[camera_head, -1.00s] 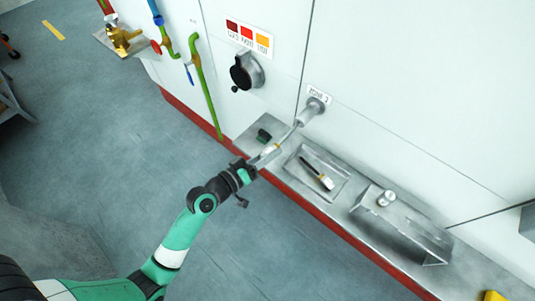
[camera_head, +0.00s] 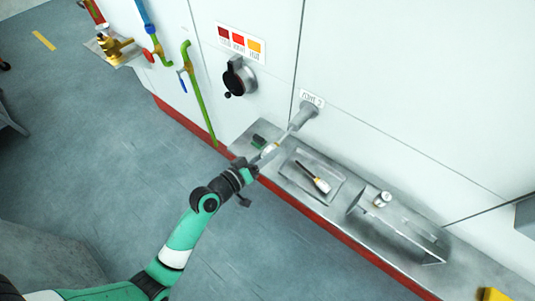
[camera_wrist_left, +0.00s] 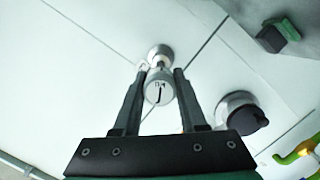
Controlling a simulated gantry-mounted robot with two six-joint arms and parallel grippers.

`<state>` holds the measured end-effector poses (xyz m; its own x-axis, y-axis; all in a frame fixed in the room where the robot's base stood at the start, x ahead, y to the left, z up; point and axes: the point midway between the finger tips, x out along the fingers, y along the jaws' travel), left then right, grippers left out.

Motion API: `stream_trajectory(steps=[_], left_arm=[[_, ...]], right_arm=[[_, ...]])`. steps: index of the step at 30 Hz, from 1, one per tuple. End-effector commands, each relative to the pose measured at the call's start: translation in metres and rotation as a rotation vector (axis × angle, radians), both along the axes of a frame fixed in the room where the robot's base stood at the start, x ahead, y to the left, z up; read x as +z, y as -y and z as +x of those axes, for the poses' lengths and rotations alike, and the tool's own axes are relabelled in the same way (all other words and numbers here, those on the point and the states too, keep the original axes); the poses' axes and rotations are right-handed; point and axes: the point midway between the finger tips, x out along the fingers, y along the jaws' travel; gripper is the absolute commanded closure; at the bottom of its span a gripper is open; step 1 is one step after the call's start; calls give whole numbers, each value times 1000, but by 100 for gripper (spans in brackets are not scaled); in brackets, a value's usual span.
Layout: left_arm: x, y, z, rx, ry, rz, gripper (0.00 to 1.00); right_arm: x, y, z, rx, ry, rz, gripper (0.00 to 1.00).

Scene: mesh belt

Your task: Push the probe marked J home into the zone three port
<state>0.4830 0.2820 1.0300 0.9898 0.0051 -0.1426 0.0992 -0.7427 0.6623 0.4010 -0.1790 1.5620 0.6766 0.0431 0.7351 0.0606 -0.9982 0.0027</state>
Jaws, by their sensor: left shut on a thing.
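The probe marked J (camera_wrist_left: 158,92) is between the fingers of my left gripper (camera_wrist_left: 156,76) in the left wrist view, its round end with the J facing the camera. A short stretch of rod shows outside. The port also shows behind the probe in the left wrist view (camera_wrist_left: 160,54). My right gripper is out of view.
A second probe (camera_head: 315,178) lies in a shallow tray (camera_head: 290,180) on the metal ledge (camera_head: 340,212). An open metal box (camera_head: 400,236) stands farther right. A black rotary knob (camera_head: 238,78) and pipes (camera_head: 200,98) are left of the port.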

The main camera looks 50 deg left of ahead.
Motion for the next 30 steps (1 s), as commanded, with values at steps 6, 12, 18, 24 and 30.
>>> stream_trajectory(steps=[6, 12, 18, 24, 30], left_arm=[[0, -1, 6, 0, 2, 1, 100], [0, -2, 11, 0, 2, 1, 100], [1, -2, 16, 0, 2, 1, 100], [0, -3, 21, 1, 2, 0, 100], [1, -3, 26, 1, 2, 0, 100]], right_arm=[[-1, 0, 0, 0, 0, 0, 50], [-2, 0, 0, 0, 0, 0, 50], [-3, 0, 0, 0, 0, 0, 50], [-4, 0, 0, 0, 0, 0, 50], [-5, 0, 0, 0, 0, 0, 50]])
